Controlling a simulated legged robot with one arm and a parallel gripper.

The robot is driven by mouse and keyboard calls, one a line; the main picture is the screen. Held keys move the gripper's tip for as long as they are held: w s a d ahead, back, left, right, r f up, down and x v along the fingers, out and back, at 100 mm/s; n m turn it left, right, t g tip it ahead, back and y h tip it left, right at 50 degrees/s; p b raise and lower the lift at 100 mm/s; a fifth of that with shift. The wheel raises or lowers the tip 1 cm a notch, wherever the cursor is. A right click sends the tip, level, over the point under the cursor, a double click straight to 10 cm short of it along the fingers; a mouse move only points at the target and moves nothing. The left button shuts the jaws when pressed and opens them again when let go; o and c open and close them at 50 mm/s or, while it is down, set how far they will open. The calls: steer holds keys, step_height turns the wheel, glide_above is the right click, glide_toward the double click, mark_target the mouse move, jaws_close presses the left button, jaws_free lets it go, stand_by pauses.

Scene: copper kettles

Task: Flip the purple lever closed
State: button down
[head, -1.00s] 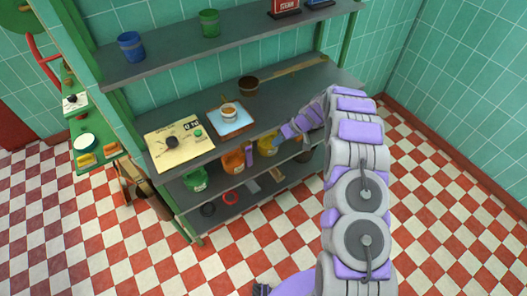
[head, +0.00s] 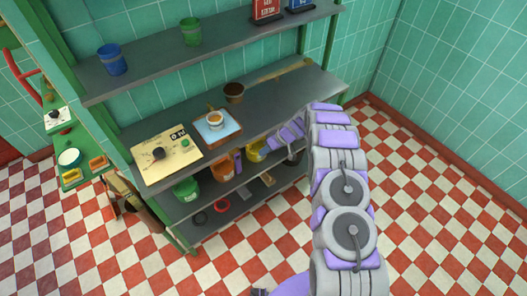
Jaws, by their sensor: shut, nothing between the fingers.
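A small purple upright piece (head: 238,163), which looks like the purple lever, stands at the right side of an orange kettle (head: 222,169) under the front edge of the worktop. Its exact position, open or closed, is too small to tell. My arm comes from the lower right and bends down at its far end. My gripper (head: 273,144) is at the worktop's front edge, to the right of the purple piece and near a yellow kettle (head: 256,152). It is shut and empty, apart from the purple piece. Its fingertips are small and hard to make out.
A green kettle (head: 186,189) stands below. A lower shelf (head: 235,208) holds loose parts. The checkered floor (head: 420,200) is clear at right.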

mark_target(238, 164)
steer(key=s+a+f+b, duration=0.1)
steer(key=s+a+f, duration=0.1)
steer(key=a+f, duration=0.3)
steer(key=shift+a+f, duration=0.2)
steer(key=shift+a, duration=1.1)
